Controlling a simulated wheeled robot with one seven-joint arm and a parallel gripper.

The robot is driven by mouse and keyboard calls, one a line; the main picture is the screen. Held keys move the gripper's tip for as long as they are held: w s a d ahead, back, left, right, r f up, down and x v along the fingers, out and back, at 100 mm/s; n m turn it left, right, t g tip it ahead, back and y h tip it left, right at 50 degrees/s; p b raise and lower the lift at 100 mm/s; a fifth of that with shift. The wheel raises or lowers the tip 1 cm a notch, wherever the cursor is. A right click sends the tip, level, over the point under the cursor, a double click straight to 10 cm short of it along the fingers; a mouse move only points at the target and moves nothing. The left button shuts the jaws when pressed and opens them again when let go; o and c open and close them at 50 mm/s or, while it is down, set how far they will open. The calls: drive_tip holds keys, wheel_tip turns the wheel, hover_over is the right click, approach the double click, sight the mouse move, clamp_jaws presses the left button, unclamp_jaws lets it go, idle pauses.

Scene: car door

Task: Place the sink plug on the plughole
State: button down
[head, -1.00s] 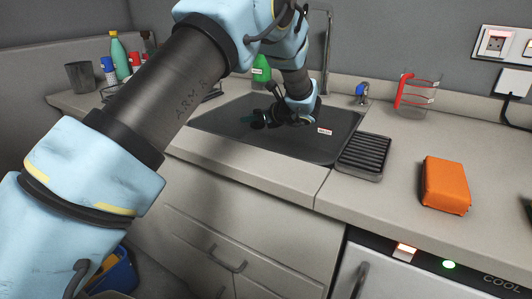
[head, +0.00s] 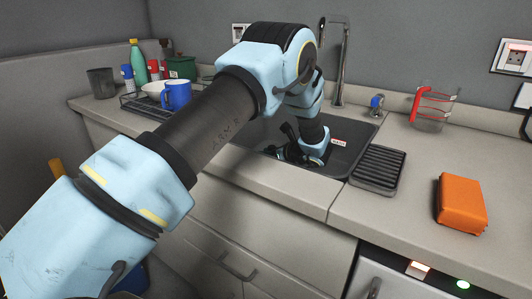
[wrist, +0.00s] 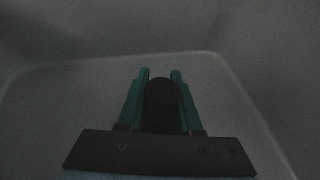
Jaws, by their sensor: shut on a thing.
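My gripper (wrist: 160,73) has two teal fingers shut on a dark, rounded sink plug (wrist: 160,98) in the wrist view. In the head view my gripper (head: 290,156) is down inside the dark sink basin (head: 348,132), largely hidden by its own wrist and the arm. The wrist view is dim and shows the grey basin floor (wrist: 60,100) with a paler rounded edge line around it. The plughole does not show in either view. I cannot tell whether the plug touches the basin floor.
A tall tap (head: 341,65) stands behind the sink. A black ridged tray (head: 378,170) lies to its right, then an orange block (head: 461,203) and a measuring jug (head: 433,108). A blue mug (head: 177,94) and several bottles stand at the left.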

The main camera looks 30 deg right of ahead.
drive_tip(key=shift+f, duration=0.2)
drive_tip(key=c, duration=0.6)
unclamp_jaws()
drive_tip(key=shift+r, duration=0.1)
drive_tip(key=shift+r, duration=0.2)
drive_tip(key=b+v, duration=0.1)
drive_tip(key=v, duration=0.6)
drive_tip(key=shift+s+d+r, duration=0.1)
drive_tip(key=shift+s, duration=0.1)
